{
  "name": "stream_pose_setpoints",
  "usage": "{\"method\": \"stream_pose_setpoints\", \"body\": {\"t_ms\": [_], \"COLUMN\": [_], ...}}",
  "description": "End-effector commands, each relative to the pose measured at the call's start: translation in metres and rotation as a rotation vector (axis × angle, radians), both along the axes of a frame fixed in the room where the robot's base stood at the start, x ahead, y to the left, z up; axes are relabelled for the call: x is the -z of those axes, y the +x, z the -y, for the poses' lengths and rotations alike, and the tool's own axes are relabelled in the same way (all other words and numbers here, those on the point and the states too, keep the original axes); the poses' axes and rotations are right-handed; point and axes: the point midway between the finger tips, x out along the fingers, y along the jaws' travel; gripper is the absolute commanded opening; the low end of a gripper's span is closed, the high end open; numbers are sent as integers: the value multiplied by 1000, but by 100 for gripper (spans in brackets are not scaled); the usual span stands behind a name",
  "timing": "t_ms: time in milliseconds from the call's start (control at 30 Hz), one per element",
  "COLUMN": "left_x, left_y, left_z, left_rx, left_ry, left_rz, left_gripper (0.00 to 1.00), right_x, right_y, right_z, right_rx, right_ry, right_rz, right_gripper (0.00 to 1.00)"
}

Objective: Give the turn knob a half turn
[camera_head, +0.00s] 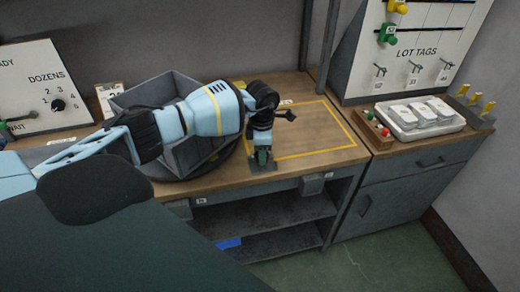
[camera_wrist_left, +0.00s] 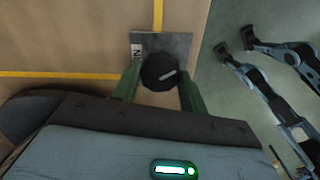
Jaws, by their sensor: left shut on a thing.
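The turn knob (camera_wrist_left: 158,72) is a round black knob with a white line across its top, seen in the left wrist view. It sits on a grey plate (camera_wrist_left: 178,44) with a small lettered label. The line slants slightly, its right end higher. The green fingers of my left gripper (camera_wrist_left: 158,90) are on either side of the knob and shut on it. In the head view my left gripper (camera_head: 262,157) points down at the plate by the bench's front edge and hides the knob. My right gripper does not show.
The wooden bench (camera_head: 335,140) has a yellow outlined area. A grey bin (camera_head: 175,90) stands behind my left arm. A panel marked DOZENS (camera_head: 35,75) with a dial is at left. At right, a white tray (camera_head: 405,132) stands below the LOT TAGS board (camera_head: 425,25).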

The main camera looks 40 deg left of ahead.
Motion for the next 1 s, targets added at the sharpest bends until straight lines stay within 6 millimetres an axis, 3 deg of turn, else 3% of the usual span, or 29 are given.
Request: {"method": "stream_pose_setpoints", "body": {"t_ms": [600, 1000], "left_x": [-3, -2], "left_y": [0, 0], "left_z": [0, 0], "left_rx": [-584, -873], "left_ry": [0, -1], "left_rz": [3, 2], "left_gripper": [20, 20], "right_x": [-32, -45], "right_y": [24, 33], "right_z": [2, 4], "right_rx": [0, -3], "right_ry": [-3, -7], "right_rz": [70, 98], "right_gripper": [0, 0]}}
